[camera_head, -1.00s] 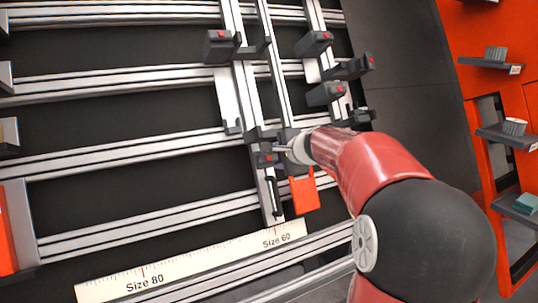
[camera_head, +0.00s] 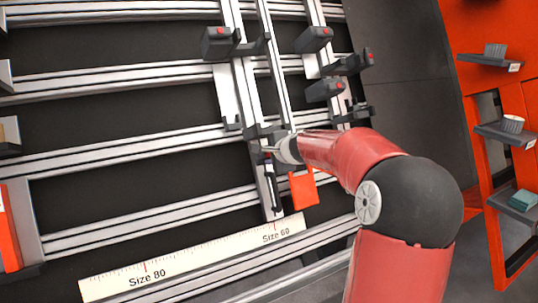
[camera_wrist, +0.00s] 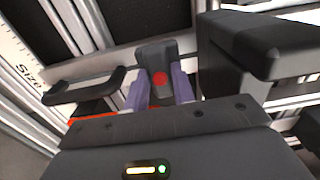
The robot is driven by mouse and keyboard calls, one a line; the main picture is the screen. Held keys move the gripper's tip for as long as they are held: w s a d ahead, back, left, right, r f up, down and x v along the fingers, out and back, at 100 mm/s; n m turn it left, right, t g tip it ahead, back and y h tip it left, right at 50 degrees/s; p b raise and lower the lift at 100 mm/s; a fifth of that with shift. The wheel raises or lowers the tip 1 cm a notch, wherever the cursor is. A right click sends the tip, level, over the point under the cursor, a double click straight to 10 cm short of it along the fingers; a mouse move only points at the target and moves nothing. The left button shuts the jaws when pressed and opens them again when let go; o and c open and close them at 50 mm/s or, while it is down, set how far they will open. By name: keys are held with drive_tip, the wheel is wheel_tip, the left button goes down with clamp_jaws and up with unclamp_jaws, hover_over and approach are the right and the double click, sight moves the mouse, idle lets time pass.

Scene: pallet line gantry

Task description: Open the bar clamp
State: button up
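The bar clamp (camera_head: 266,185) is a pale upright bar with dark fittings, mounted across the horizontal rails. My gripper (camera_head: 272,150) is at its lower dark block, which it partly hides in the head view. In the wrist view this dark block (camera_wrist: 157,55) with a red dot sits between the two purple fingertips of my gripper (camera_wrist: 159,90). The fingers are apart, one along each side of the block; I cannot tell whether they press on it. A dark handle bar (camera_wrist: 85,88) sticks out left of the block.
An orange plate (camera_head: 304,188) hangs just right of the clamp's lower end. More dark clamp blocks (camera_head: 313,40) stand above and right. A size scale (camera_head: 200,258) runs below. Orange shelving (camera_head: 480,150) with small items is at the far right.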

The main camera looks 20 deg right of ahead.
clamp_jaws()
drive_tip(key=shift+f+n+b, duration=0.3)
drive_tip(key=shift+n+b, duration=0.6)
drive_tip(key=shift+b, duration=0.35)
drive_tip(key=n+b, duration=0.3)
drive_tip(key=b, duration=0.1)
drive_tip(key=shift+n, duration=0.4)
drive_tip(key=shift+r+n, duration=0.3)
drive_tip(key=shift+n, duration=1.1)
